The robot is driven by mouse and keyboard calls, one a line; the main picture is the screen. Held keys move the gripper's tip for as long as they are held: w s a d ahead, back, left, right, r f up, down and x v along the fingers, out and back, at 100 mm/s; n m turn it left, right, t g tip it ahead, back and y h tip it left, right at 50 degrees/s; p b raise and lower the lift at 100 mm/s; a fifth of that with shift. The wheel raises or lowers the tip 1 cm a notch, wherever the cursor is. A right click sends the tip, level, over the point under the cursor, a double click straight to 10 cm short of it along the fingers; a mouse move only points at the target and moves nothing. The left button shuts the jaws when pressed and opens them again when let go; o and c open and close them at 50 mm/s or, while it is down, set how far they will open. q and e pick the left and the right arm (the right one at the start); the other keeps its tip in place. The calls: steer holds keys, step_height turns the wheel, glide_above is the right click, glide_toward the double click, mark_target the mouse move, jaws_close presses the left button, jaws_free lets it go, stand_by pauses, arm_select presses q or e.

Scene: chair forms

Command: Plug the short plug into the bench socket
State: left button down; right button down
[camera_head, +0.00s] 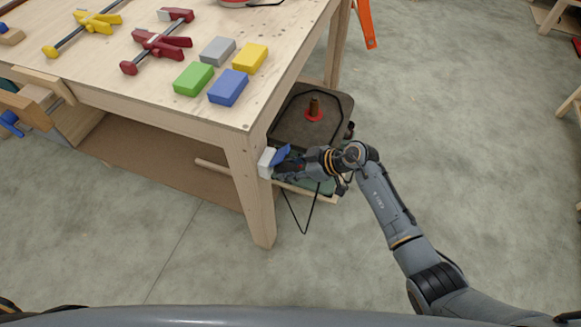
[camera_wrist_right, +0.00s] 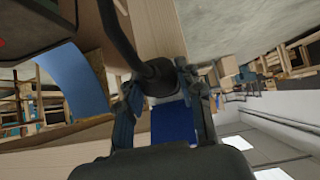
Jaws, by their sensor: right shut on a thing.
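The white bench socket (camera_head: 266,163) is fixed at the bench leg, below the tabletop corner, with a blue flap (camera_head: 282,153) standing out beside it. My right gripper (camera_head: 288,167) is just to the right of the socket. In the right wrist view my right gripper (camera_wrist_right: 160,98) is shut on a black plug (camera_wrist_right: 160,78), whose thick black cable runs up out of the picture. I cannot tell whether the plug touches the socket; the gripper hides its front in the head view. My left gripper is not in view.
The wooden bench (camera_head: 150,85) holds clamps and several coloured blocks near its right edge. A black cable loop (camera_head: 305,220) hangs below the gripper.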

stand_by(0.4)
steer(key=shift+a+p, duration=0.2)
steer(key=shift+p, duration=0.35)
steer(key=shift+w, duration=0.1)
steer(key=shift+a+p, duration=0.15)
steer(key=shift+p, duration=0.3)
steer(key=shift+w+a+r+p, duration=0.1)
steer(key=shift+a+p, duration=0.25)
steer(key=shift+a, duration=0.05)
stand_by(0.4)
steer(key=shift+w+a, duration=0.1)
steer(key=shift+a, duration=0.1)
stand_by(0.4)
steer(key=shift+a+p, duration=0.1)
steer(key=shift+p, duration=0.35)
stand_by(0.6)
